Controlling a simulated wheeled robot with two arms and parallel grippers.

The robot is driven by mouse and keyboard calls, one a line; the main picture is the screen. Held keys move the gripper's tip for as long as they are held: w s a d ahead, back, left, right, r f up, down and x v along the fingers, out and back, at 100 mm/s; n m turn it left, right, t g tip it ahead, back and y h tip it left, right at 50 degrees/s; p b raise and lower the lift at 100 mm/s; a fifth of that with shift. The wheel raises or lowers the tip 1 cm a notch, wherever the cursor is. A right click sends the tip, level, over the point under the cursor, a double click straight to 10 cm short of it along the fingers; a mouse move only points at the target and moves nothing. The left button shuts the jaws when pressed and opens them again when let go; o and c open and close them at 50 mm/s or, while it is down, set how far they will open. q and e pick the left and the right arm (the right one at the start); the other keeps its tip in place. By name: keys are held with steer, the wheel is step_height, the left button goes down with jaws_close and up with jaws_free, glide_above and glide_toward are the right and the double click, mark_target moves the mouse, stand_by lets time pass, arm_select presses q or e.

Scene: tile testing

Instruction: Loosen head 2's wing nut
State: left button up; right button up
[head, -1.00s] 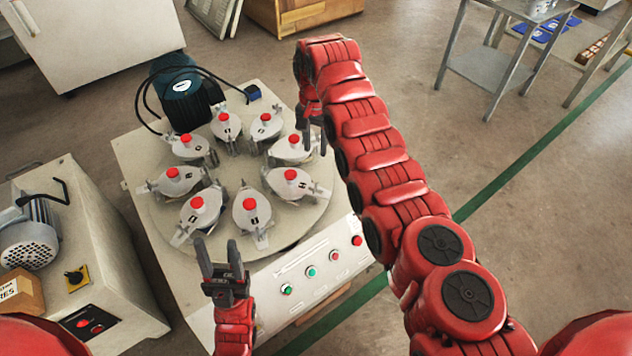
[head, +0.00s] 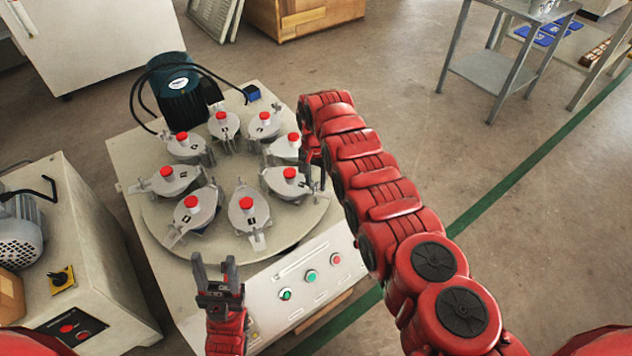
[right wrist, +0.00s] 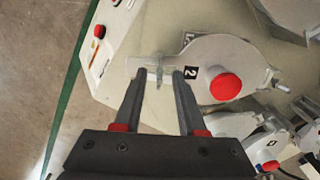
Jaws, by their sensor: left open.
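Head 2 (right wrist: 236,62) is a grey plate with a red knob and a black "2" label. It also shows at the right of the round table in the head view (head: 276,184). Its wing nut (right wrist: 160,76) is a small metal piece on the narrow arm of the plate. My right gripper (right wrist: 158,74) is open, its fingertips on either side of the wing nut with gaps visible; contact cannot be told. In the head view my right gripper (head: 314,180) is partly hidden by its arm. My left gripper (head: 217,268) is open and empty in front of the machine.
Several similar heads with red knobs ring the round table (head: 285,230). A dark motor (head: 178,90) with cables stands behind it. The control panel (head: 300,285) with buttons is at the front. A second machine (head: 95,235) stands at left.

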jaws_close()
steer(key=shift+n, duration=0.3)
steer(key=n, duration=0.3)
steer(key=shift+n, duration=0.3)
steer(key=n+b, duration=0.1)
steer(key=n, duration=0.3)
steer(key=shift+s+f+n, duration=0.1)
steer(key=shift+n, duration=0.2)
steer(key=n, duration=0.4)
steer(key=shift+n+b, duration=0.6)
steer(key=shift+n, duration=1.9)
